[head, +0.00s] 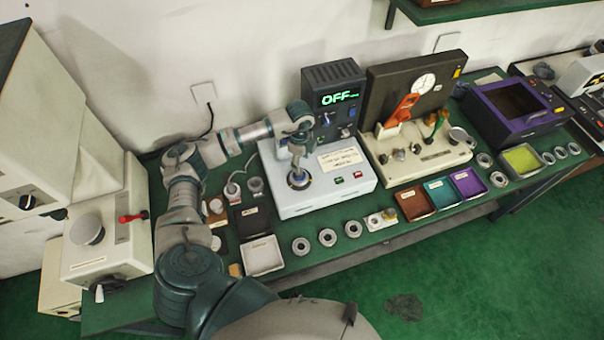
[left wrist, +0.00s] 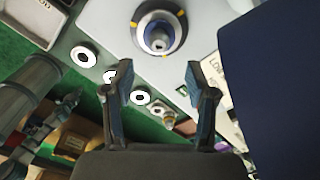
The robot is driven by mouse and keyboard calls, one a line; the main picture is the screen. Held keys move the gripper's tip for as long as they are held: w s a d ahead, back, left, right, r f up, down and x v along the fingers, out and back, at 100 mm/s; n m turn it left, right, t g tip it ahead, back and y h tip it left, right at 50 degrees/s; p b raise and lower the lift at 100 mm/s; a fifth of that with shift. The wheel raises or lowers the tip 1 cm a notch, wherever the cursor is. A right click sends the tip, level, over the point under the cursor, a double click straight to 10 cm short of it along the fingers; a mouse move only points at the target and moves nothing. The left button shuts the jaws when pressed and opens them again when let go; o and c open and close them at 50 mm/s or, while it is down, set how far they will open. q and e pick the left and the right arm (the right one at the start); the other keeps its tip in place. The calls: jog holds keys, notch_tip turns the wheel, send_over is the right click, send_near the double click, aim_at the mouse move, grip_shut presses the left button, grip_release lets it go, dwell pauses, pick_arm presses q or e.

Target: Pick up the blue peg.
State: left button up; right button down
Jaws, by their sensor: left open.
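A round blue-rimmed fixture (head: 299,178) sits on top of the white machine (head: 335,199). I cannot tell which part is the blue peg; no separate blue peg stands out. My left gripper (head: 299,160) is just above this fixture in the head view. In the left wrist view its fingers (left wrist: 153,78) are apart with nothing between them, and the fixture shows beyond the fingertips. My right gripper is not in view.
A black display box (head: 335,95) reading OFF stands behind the white machine. Several bearing rings (head: 327,237) lie along the table's front edge. Brown (head: 415,203), teal (head: 442,194) and purple (head: 468,183) trays stand to the right. A pale tray (head: 262,256) is front left.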

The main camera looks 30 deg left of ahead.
aim_at(299, 175)
pick_arm(q)
jog(key=f, duration=0.1)
jog(key=a, duration=0.1)
jog(key=f, duration=0.1)
jog(key=shift+s+a+f, duration=0.15)
jog(key=shift+s+f, duration=0.15)
jog(key=shift+f, duration=0.05)
jog(key=f, duration=0.3)
jog(key=shift+w+d+f+p, duration=0.3)
jog(key=shift+f+p, duration=0.05)
jog(key=shift+f, duration=0.05)
jog(key=shift+w+d+f, duration=0.1)
jog(key=shift+f, duration=0.1)
jog(key=shift+r, duration=0.1)
jog(key=shift+s, duration=0.2)
grip_shut()
jog(key=shift+r, duration=0.15)
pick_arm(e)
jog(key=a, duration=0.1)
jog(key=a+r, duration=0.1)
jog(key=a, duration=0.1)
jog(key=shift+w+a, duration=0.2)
